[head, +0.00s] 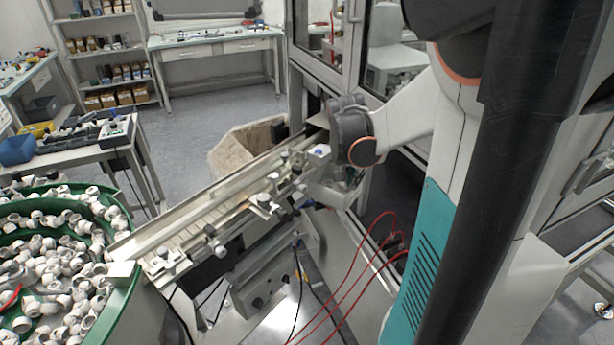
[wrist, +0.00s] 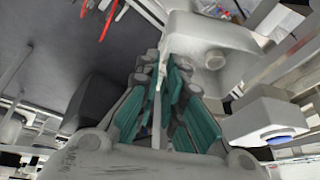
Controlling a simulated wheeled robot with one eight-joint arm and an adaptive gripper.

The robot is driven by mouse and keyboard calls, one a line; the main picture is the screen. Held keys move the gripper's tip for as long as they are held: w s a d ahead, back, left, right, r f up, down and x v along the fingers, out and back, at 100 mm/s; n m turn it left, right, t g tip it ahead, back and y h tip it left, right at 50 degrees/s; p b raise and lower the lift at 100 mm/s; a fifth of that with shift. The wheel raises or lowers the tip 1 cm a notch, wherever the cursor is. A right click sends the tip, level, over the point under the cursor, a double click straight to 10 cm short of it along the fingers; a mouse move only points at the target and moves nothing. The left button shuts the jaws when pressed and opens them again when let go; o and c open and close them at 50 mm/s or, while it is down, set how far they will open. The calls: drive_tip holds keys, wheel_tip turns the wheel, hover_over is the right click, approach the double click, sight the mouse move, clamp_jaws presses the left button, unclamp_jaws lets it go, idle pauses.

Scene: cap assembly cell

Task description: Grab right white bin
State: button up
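In the wrist view, my gripper (wrist: 162,72) has grey fingers with teal pads. The fingers come together at their tips, one on each side of a thin white wall that looks like the edge of the white bin (wrist: 157,105). Most of the bin is hidden by the fingers. In the head view, a pale bin (head: 334,193) shows partly at the right end of the conveyor, below my dark grey wrist. My fingertips are hidden there behind the wrist and conveyor parts.
A sloping conveyor (head: 200,215) runs from the green feeder bowl (head: 122,295), full of white caps, up to the wrist. A white block with a blue disc (head: 320,151) sits close beside the wrist. A beige box (head: 240,147) stands behind. Red cables (head: 345,285) hang in front.

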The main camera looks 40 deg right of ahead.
sight(354, 194)
drive_tip(key=b+x, duration=0.3)
drive_tip(key=x, duration=0.6)
drive_tip(key=shift+w+d+f, duration=0.1)
drive_tip(key=shift+w+f, duration=0.1)
drive_tip(key=shift+f, duration=0.15)
drive_tip(key=shift+r, duration=0.1)
clamp_jaws()
drive_tip(key=shift+r, duration=0.1)
